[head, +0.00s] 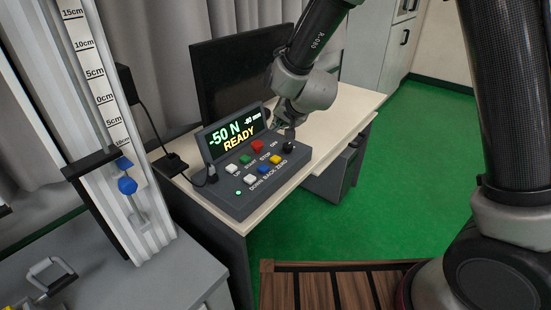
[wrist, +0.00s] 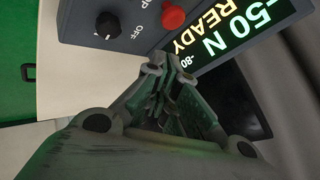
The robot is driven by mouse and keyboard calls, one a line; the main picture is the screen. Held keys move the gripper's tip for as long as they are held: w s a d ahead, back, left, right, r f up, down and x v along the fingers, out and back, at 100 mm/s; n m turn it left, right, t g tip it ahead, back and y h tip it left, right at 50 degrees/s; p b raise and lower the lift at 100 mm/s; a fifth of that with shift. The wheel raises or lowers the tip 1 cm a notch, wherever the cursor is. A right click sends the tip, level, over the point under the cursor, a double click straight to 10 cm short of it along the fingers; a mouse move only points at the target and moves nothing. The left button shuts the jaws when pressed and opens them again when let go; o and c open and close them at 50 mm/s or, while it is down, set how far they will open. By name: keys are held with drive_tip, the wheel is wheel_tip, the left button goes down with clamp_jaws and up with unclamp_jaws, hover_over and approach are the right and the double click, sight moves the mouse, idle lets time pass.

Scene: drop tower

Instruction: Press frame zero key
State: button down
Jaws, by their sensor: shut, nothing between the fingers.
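The grey control console (head: 240,205) stands on the pale desk, with its keys in two rows. The yellow key (head: 276,160), above the ZERO label, is at the right of the front row, beside the blue BACK key (head: 263,169). My gripper (head: 279,124) is shut and empty. It hangs behind the console's back right, near the display's right edge and apart from the yellow key. In the wrist view its fingers (wrist: 158,80) point toward the display side; the yellow key is out of that view.
The display (head: 233,132) reads -50 N, -80 mm, READY. A red STOP button (head: 257,146) and black knob (head: 289,147) stand near my gripper. A dark monitor (head: 225,75) is behind. The scaled tower rail (head: 105,130) is at left. Bare desk (head: 340,115) lies right.

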sight(278, 157)
drive_tip(key=shift+f, duration=0.1)
drive_tip(key=shift+f, duration=4.25)
drive_tip(key=shift+f, duration=0.15)
drive_tip(key=shift+f, duration=0.3)
drive_tip(key=shift+f, duration=0.5)
drive_tip(key=shift+r, duration=0.95)
drive_tip(key=shift+r, duration=2.55)
